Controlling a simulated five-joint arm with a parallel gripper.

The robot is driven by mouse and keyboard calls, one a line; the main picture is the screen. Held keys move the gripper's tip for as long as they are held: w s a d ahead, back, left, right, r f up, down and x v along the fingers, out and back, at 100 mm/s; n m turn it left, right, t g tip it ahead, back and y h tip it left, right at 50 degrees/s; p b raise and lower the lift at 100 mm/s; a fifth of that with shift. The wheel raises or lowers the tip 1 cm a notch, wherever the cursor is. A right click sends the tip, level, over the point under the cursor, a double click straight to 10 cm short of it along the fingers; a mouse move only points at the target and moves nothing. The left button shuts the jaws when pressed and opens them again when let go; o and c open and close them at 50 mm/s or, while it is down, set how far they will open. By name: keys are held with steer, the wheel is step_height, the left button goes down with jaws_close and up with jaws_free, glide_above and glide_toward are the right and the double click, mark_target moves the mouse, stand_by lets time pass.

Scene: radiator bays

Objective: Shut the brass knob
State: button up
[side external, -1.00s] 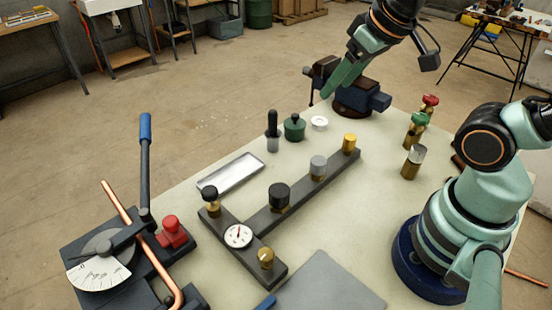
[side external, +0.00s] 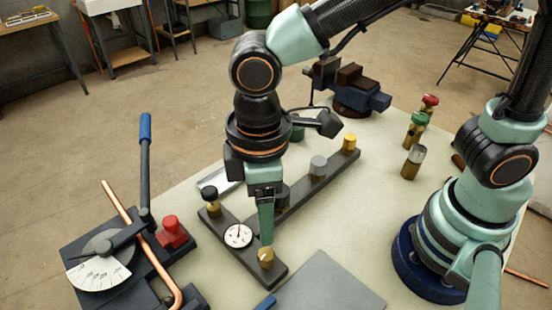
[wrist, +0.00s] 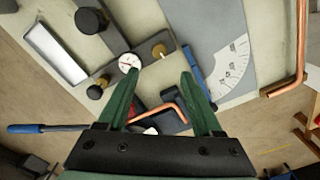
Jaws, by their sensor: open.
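The brass knob (side external: 266,258) sits on the near end of the dark manifold bar, beside a white round gauge (side external: 238,235). In the wrist view the brass knob (wrist: 159,51) shows just beyond the fingertips, roughly midway between them. My gripper (side external: 267,242) points straight down close above the knob. In the wrist view my gripper (wrist: 160,73) has its two green fingers spread apart with nothing held. From the side the fingers overlap, and I cannot tell whether they touch the knob.
A black-topped knob (side external: 210,197), a grey knob (side external: 318,165) and a yellow knob (side external: 349,142) stand on the same bars. A pipe bender with a copper pipe (side external: 152,262) stands at the left. A grey plate (side external: 330,285) lies to the right of the brass knob.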

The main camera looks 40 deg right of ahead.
mark_target(266, 254)
step_height(266, 254, down, 12)
steer(key=shift+r, duration=0.25)
stand_by(0.3)
jaws_close()
